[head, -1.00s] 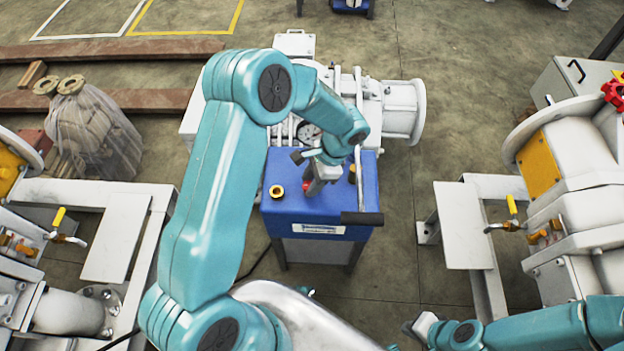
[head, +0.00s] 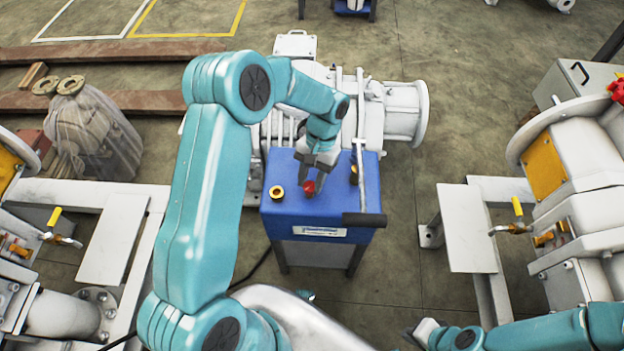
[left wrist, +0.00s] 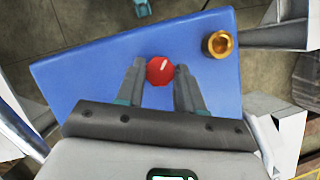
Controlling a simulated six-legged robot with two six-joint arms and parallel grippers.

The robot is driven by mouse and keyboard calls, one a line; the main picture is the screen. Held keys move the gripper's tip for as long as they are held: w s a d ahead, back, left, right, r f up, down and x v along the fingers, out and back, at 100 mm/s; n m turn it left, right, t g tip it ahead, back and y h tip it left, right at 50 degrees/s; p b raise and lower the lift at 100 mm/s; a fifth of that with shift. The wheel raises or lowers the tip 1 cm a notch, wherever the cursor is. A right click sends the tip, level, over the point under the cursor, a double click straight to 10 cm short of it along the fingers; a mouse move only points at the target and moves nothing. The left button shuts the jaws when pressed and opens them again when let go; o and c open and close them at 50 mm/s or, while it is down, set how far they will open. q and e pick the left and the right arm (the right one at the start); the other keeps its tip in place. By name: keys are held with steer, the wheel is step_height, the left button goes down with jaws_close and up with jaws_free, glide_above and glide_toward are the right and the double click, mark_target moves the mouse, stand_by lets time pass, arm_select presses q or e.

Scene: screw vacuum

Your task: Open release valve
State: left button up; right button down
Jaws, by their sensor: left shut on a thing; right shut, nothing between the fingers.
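The red release valve knob (head: 309,187) stands on top of the blue pump box (head: 335,207). In the left wrist view the knob (left wrist: 160,71) shows a white line on its face, slanting up to the right. My left gripper (head: 311,180) is over the box with its fingers on either side of the knob, shut on it; its fingertips also show in the left wrist view (left wrist: 160,80). My right gripper (head: 412,335) is low at the bottom right, away from the box, shut and empty.
A brass fitting (head: 277,192) stands on the box left of the knob. A lever with a black grip (head: 364,220) runs along the box's right side. White pump machinery (head: 400,110) is behind. White frames with yellow-handled valves (head: 517,206) flank the box.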

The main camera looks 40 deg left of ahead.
mark_target(310, 183)
arm_select(q)
steer(key=n, duration=0.2)
steer(key=n+h, duration=0.1)
steer(key=n, duration=0.1)
steer(key=n+t+h, duration=0.1)
steer(key=n, duration=0.1)
steer(key=shift+a, duration=0.25)
steer(key=shift+n, duration=0.4)
steer(key=o, duration=1)
steer(key=shift+o, duration=0.2)
step_height(310, 183, up, 20)
steer(key=p, duration=0.2)
steer(key=shift+s, duration=0.1)
